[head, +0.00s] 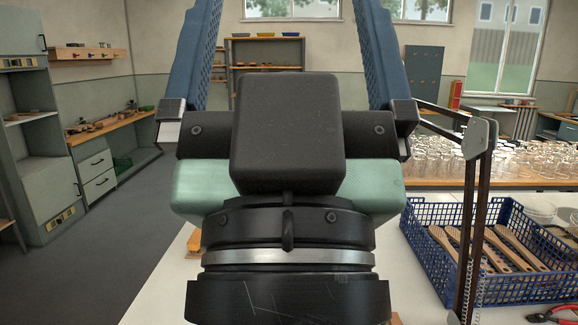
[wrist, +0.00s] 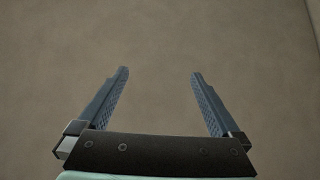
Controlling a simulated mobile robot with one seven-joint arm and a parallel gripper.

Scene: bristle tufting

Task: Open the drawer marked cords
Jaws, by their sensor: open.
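My gripper (head: 290,22) fills the middle of the head view, its two blue fingers pointing up, wide apart, with the tips cut off by the top edge. In the wrist view my gripper (wrist: 160,71) is open with nothing between the fingers, facing a plain brown surface. No drawer marked cords can be read in either view. A grey-green cabinet with two handled drawers (head: 97,174) stands at the left, well away from my gripper. Any marks on its fronts are too small to read.
A white table (head: 160,295) lies in front of me, partly hidden by my arm. On it at the right is a blue crate (head: 425,262) of wooden brushes, near red-handled pliers (head: 551,315). Behind, many glasses (head: 500,156) cover a bench. Open floor (head: 110,255) lies at the left.

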